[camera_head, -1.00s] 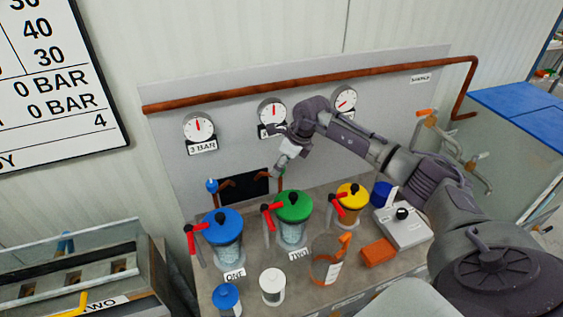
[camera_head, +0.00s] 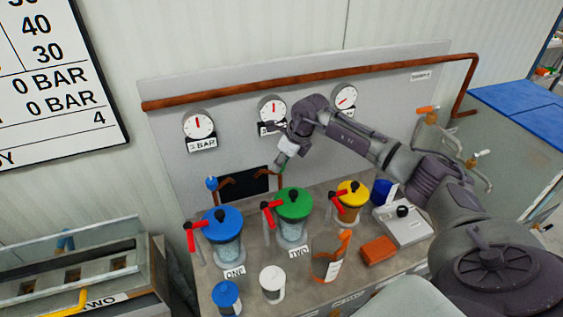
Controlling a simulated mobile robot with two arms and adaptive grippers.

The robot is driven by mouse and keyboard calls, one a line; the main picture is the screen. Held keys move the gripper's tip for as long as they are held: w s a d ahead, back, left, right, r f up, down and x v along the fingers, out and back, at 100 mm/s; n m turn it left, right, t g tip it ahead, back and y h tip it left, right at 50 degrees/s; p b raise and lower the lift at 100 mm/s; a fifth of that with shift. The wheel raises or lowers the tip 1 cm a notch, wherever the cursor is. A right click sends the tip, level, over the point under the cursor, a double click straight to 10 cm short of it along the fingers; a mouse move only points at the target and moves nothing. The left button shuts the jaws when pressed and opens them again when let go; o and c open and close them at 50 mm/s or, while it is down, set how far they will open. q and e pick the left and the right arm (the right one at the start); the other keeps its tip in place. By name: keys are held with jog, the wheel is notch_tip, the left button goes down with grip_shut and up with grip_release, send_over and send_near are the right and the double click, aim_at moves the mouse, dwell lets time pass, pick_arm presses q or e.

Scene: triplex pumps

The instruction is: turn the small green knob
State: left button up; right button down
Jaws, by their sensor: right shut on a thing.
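The small green knob (camera_head: 281,170) shows only as a sliver on a thin copper pipe behind the green-lidded vessel (camera_head: 293,206). My right gripper (camera_head: 283,161) points down onto it, just below the middle gauge (camera_head: 272,108), and is shut on it. The gripper's fingers hide most of the knob, so I cannot tell how far it is turned. A small blue knob (camera_head: 211,184) stands on a similar pipe to the left. My left gripper is out of view.
Blue-lidded (camera_head: 223,226) and yellow-lidded (camera_head: 352,196) vessels flank the green one, with red-handled valves beside them. A grey box (camera_head: 405,224), an orange block (camera_head: 378,250) and small jars stand on the bench. A copper pipe (camera_head: 300,81) crosses the panel.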

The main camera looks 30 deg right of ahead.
jog(key=m+b, duration=0.1)
jog(key=m, duration=0.1)
jog(key=m+h, duration=0.1)
jog(key=m, duration=0.1)
jog(key=shift+a+h+b, duration=0.1)
jog(key=shift+h+b, duration=0.2)
jog(key=shift+b, duration=0.05)
jog(key=m+b, duration=0.1)
jog(key=m, duration=0.1)
jog(key=m+h+b, duration=0.1)
jog(key=shift+w+a+f+m+h, duration=0.1)
jog(key=shift+m+h, duration=0.2)
jog(key=shift+m, duration=0.1)
jog(key=m+h+b, duration=0.1)
jog(key=m+b, duration=0.2)
jog(key=m, duration=0.1)
jog(key=shift+h, duration=0.3)
jog(key=shift+m+g+h+b, duration=0.4)
jog(key=shift+m+g+b, duration=0.3)
jog(key=shift+m, duration=1.1)
jog(key=shift+r, duration=0.2)
jog(key=c, duration=0.8)
grip_release()
jog(key=shift+a, duration=0.1)
